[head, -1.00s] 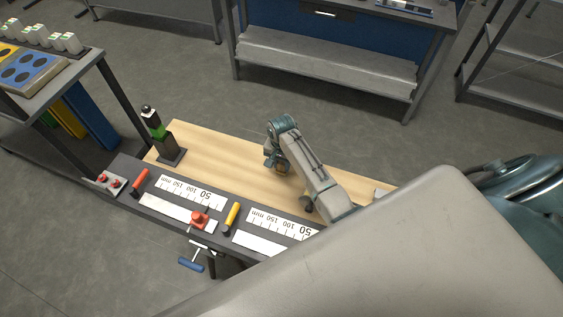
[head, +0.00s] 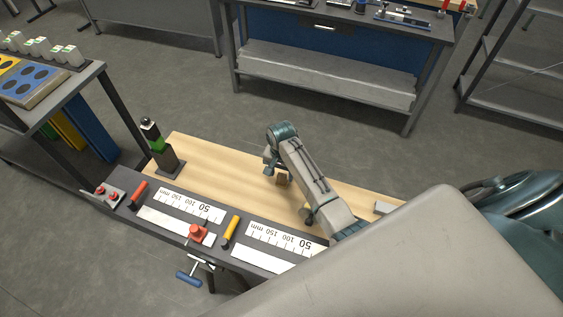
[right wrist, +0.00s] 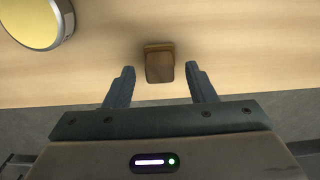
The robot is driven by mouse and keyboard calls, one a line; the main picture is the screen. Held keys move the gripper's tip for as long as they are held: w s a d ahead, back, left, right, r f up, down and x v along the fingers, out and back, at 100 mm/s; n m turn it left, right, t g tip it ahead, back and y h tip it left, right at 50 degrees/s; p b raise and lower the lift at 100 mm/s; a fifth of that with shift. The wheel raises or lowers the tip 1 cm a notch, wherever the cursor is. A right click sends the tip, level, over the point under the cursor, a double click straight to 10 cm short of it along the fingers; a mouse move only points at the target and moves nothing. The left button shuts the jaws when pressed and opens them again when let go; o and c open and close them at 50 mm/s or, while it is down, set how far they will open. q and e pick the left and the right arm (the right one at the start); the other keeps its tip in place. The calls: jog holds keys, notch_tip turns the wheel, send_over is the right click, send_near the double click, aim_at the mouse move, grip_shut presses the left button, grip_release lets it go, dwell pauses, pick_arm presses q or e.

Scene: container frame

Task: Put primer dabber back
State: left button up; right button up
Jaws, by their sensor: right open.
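A small brown block-like piece (right wrist: 159,66) stands on the pale wooden bench top (right wrist: 230,40) in the right wrist view. It may be the primer dabber, but I cannot tell for sure. My right gripper (right wrist: 161,80) is open, with one finger on either side of the piece's near end and gaps between. In the head view my right gripper (head: 270,160) is over the bench, with a small brown piece (head: 283,178) beside it. A yellow disc with a silvery rim (right wrist: 36,18) lies at the upper left of the right wrist view. My left gripper is not in view.
A black and green post (head: 160,150) stands at the bench's left end. The dark front strip (head: 150,200) carries white rulers (head: 188,206), red and yellow handles and a red clamp part (head: 197,233). The wood left of my right gripper is clear.

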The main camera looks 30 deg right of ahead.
aim_at(281, 175)
notch_tip(281, 175, up, 10)
jog(key=b, duration=0.2)
jog(key=shift+f+b, duration=0.15)
jog(key=shift+b, duration=0.25)
jog(key=shift+s+f, duration=0.1)
